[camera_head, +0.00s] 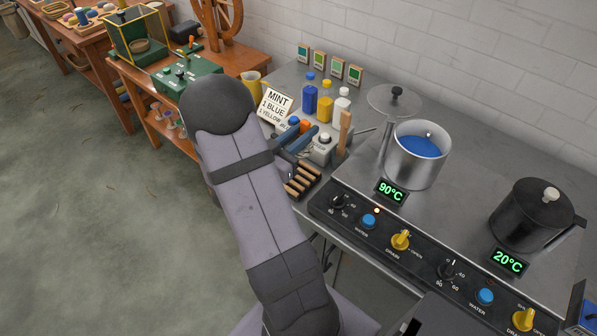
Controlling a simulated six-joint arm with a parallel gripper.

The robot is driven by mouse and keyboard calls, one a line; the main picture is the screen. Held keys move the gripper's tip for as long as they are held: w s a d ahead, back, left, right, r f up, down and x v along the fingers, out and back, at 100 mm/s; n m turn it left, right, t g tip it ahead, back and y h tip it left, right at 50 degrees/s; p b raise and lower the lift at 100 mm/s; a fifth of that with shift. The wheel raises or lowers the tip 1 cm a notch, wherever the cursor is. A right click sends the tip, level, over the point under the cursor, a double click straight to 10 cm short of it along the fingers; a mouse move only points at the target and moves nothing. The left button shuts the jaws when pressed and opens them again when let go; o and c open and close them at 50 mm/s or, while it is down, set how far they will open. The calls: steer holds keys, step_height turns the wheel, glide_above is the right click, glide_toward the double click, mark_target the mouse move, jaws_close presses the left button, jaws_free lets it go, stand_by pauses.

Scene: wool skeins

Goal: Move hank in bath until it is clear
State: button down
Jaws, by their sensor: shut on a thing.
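A steel pot (418,170) of bright blue liquid (419,146) stands on the left heated spot. A green display (391,192) in front of it reads 90°C. No hank can be made out in the blue liquid; I cannot tell whether one lies beneath the surface. My arm rises from the bottom middle to a dark elbow at the upper left. A wooden stick (345,134) stands upright left of the pot.
A lidded black pot (532,215) stands at right by a 20°C display (509,261). Knobs and yellow drain taps (401,240) line the front panel.

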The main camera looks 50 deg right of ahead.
steer(key=shift+f, duration=2.85)
steer(key=shift+f, duration=0.1)
steer(key=shift+f, duration=2)
steer(key=shift+f, duration=0.1)
steer(key=c, duration=2)
jaws_free()
steer(key=shift+f, duration=0.1)
steer(key=shift+c, duration=0.2)
steer(key=o, duration=0.4)
